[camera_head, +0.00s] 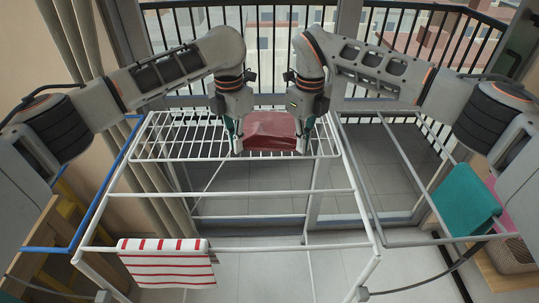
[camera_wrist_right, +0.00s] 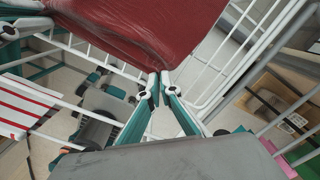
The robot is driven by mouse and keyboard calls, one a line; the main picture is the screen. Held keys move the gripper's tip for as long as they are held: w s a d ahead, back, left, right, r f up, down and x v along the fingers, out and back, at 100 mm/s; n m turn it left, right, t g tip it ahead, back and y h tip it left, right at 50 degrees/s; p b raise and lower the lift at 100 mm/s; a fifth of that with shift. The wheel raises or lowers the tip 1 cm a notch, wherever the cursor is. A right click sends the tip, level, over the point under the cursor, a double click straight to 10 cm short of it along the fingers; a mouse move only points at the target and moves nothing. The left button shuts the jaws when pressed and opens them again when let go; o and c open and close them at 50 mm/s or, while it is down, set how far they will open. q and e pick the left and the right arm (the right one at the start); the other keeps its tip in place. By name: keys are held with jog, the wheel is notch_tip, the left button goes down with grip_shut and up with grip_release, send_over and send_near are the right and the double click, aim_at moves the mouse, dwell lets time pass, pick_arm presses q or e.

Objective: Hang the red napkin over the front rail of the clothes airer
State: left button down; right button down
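The red napkin (camera_head: 270,128) is spread between my two grippers at the far wire shelf of the white clothes airer (camera_head: 150,192). My right gripper (camera_head: 301,148) is shut on the napkin's right edge; in the right wrist view its teal fingertips (camera_wrist_right: 159,78) meet at the cloth's corner. My left gripper (camera_head: 238,147) is at the napkin's left edge and appears shut on it, its fingertips partly hidden. In the right wrist view the napkin (camera_wrist_right: 145,25) fills the top. The front rail (camera_head: 280,247) is nearer the camera, well apart from the napkin.
A red-and-white striped cloth (camera_head: 168,265) hangs over the front rail's left part. The rail's middle and right are bare. A teal cloth (camera_head: 466,200) hangs on the right wing, with a pink cloth and basket (camera_head: 512,256) beside it. A blue rail edges the left wing.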

dwell(0.9)
